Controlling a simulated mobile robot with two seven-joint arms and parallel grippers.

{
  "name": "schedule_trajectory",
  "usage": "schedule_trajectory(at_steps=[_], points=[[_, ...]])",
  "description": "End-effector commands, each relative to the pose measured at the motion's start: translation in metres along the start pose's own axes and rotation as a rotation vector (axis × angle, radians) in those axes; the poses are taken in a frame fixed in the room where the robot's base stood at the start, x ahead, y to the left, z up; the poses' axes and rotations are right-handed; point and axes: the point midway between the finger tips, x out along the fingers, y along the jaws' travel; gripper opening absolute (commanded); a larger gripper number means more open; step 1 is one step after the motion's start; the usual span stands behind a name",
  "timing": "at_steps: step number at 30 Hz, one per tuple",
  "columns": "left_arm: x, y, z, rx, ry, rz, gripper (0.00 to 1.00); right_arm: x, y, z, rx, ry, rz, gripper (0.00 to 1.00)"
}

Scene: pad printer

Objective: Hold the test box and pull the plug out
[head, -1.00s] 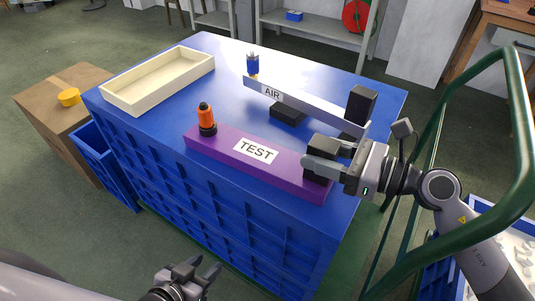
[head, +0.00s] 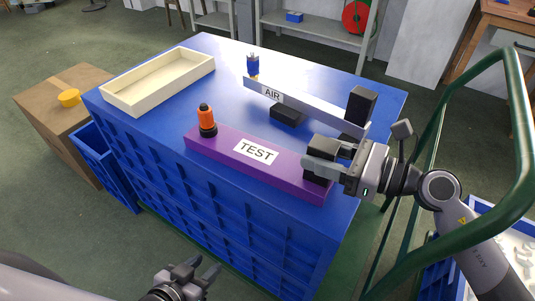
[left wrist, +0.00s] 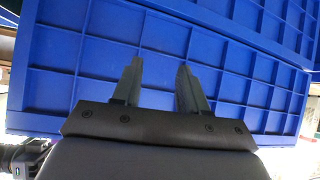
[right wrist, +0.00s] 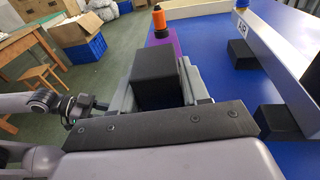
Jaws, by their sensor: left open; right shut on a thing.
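The purple test box (head: 222,147), labelled TEST, lies on the blue crate-like table (head: 226,87). An orange plug with a black top (head: 207,118) stands upright at its left end; the plug also shows in the right wrist view (right wrist: 159,20). My right gripper (head: 315,158) is shut on the black block (right wrist: 155,79) at the right end of the test box. My left gripper (head: 198,270) is open and empty, low in front of the table's side. In the left wrist view its fingers (left wrist: 160,85) face the blue ribbed side wall.
A grey bar labelled AIR (head: 309,106) stands behind the test box on black blocks, with a blue plug (head: 252,65) at its left end. A cream tray (head: 158,80) sits at the back left. A green rail (head: 522,120) curves at right.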

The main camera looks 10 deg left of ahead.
Motion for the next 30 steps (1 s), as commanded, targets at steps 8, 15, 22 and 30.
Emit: schedule_trajectory(at_steps=[8,15,22,30], points=[[0.001,0.001,0.0,-0.007,0.0,0.001,0.53,0.0,0.003,-0.011,0.008,0.022,0.008,0.0],[0.02,0.012,-0.012,0.022,-0.029,0.076,0.53,0.0,0.003,-0.011,0.008,0.023,0.008,0.0],[0.049,0.032,-0.031,0.113,-0.126,0.237,0.53,0.0,0.003,-0.012,0.007,0.023,0.007,0.0],[0.068,0.037,-0.049,0.269,-0.283,0.399,0.53,0.0,0.003,-0.012,0.007,0.024,0.007,0.0]])
